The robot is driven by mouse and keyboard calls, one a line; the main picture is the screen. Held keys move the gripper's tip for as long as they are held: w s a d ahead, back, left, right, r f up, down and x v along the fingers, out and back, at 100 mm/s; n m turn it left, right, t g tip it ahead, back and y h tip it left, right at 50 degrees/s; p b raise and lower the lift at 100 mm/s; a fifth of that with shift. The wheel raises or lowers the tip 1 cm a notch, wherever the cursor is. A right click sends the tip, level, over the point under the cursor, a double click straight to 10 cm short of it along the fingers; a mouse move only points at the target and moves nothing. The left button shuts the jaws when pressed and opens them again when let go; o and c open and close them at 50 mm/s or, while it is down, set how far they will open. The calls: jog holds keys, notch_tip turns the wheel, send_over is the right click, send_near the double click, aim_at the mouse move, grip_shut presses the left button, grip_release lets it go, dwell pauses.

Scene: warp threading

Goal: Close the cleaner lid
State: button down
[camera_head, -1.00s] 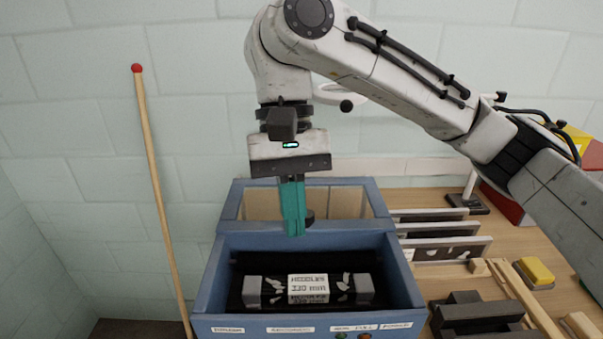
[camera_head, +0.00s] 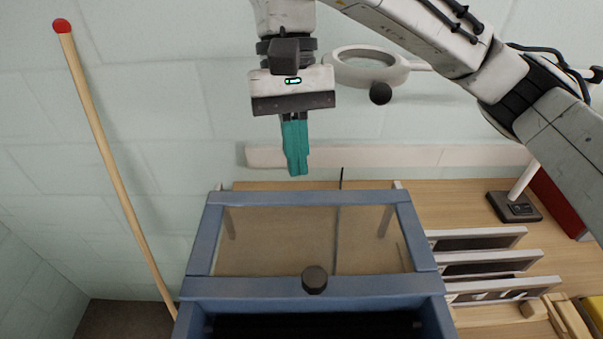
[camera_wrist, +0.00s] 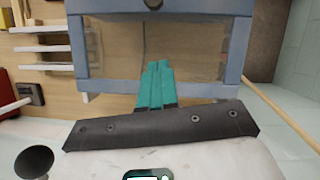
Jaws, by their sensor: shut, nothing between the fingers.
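The cleaner is a blue box (camera_head: 196,318) whose dark inside shows at the bottom edge of the head view. Its lid is a blue frame with a clear pane (camera_head: 300,198), tilted back behind the box and open. A round black knob (camera_head: 314,280) sits at the middle of the lid's near bar; it also shows at the top of the wrist view (camera_wrist: 153,4). My gripper (camera_head: 297,172), with teal fingers, is shut and empty, above and behind the lid's far bar. In the wrist view its fingers (camera_wrist: 157,65) overlap the lid's pane. Contact with the lid cannot be seen.
A tall wooden stick with a red tip (camera_head: 115,170) leans at the left. White and dark slotted racks (camera_head: 478,262) stand right of the box. A magnifier lamp (camera_head: 370,68) stands behind my gripper, its base (camera_head: 515,206) on the wooden table. The tiled wall is close behind.

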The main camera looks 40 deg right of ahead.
send_near(307, 261)
jog(key=f, duration=0.3)
jog(key=shift+w+d+f+b, duration=0.1)
jog(key=shift+w+d+b, duration=0.15)
jog(key=shift+w+b, duration=0.05)
jog(key=s, duration=0.1)
jog(key=s+a, duration=0.1)
jog(key=shift+s+a+f, duration=0.15)
jog(key=shift+s+f, duration=0.15)
jog(key=shift+s, duration=0.1)
jog(key=shift+s+a+p, duration=0.3)
jog(key=shift+s, duration=0.3)
